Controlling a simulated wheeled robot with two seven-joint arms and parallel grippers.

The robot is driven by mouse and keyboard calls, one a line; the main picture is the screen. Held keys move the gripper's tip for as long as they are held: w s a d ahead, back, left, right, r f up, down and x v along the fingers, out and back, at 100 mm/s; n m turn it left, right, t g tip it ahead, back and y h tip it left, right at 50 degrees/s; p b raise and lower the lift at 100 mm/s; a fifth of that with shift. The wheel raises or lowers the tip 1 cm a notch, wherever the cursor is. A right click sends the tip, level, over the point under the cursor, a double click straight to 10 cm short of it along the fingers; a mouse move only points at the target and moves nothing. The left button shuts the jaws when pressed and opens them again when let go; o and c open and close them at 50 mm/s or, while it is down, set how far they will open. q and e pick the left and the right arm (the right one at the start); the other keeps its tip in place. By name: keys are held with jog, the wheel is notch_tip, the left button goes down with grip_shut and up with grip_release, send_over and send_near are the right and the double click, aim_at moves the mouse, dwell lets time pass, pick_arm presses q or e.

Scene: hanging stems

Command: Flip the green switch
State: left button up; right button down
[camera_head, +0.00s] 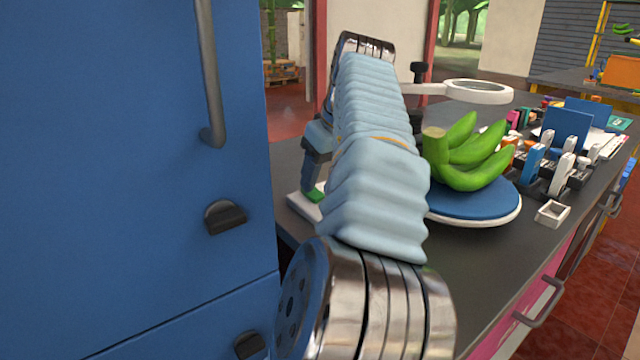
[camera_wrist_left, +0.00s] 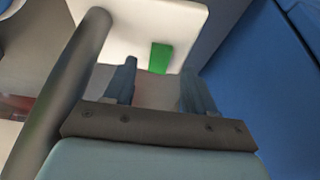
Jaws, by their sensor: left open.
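The green switch (camera_head: 315,195) sits on a white base (camera_head: 298,207) on the dark counter, partly hidden behind my left arm. In the left wrist view the green switch (camera_wrist_left: 160,57) shows as a small green block on the white base (camera_wrist_left: 130,20). My left gripper (camera_head: 312,180) is just above the switch in the head view. In the wrist view its two fingers (camera_wrist_left: 158,72) are apart and empty, with the switch showing between and beyond their tips. I cannot tell whether a finger touches it. My right gripper is not in view.
A blue cabinet (camera_head: 120,150) with a grey handle stands close on the left. Green bananas (camera_head: 470,160) lie on a blue-topped round scale (camera_head: 475,205) right of my arm. A magnifier ring (camera_head: 480,92) is behind them. A grey bar (camera_wrist_left: 70,85) passes left of my fingers.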

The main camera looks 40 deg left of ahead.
aim_at(317, 193)
pick_arm(q)
jog(key=shift+x, duration=1.55)
jog(key=shift+c, duration=0.4)
